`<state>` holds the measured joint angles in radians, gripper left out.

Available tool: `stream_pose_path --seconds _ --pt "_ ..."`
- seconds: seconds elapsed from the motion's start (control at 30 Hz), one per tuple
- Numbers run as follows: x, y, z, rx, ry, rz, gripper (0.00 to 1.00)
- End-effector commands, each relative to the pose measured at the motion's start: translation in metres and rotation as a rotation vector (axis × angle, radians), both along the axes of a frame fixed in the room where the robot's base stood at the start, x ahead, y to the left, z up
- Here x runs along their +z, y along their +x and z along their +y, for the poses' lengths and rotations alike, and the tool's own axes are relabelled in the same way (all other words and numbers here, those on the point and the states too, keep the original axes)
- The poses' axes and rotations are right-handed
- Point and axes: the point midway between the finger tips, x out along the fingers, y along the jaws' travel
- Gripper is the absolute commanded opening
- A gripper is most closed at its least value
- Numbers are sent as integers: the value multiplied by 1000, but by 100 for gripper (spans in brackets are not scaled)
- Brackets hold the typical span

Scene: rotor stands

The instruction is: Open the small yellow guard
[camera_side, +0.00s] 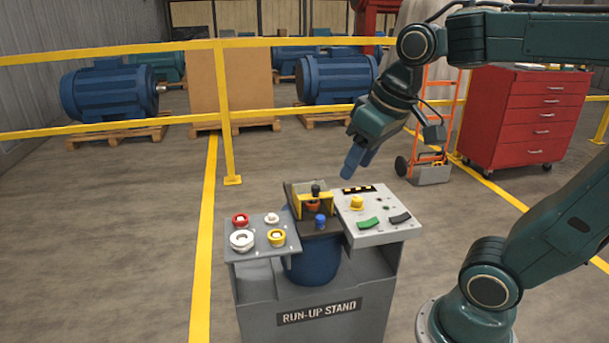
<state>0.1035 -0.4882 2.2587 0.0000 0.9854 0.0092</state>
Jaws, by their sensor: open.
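The small yellow guard (328,203) is a yellow-edged box in the middle of the run-up stand (375,283), between its two panels. A dark knob (315,188) shows at its top and an orange part (312,207) shows within it. I cannot tell from this view whether the guard is shut. My gripper (357,168) has blue fingers pointing down. It is open and empty, in the air above and to the right of the guard in the picture, apart from it.
A blue knob (320,220) sits just in front of the guard. The left panel (256,254) has red, white and yellow round controls. The right panel (380,238) has a yellow knob (356,203), a green switch (369,223) and a dark switch (400,217). Yellow railing (227,130) stands behind.

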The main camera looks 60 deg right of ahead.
Motion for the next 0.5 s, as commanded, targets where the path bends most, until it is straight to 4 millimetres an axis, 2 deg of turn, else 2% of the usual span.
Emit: stream_pose_path --seconds 0.03,0.27,0.5 --pt "3 11 -6 -19 2 18 45" --pt "12 54 -31 -92 15 86 45" --pt "10 99 -65 -168 32 156 45"
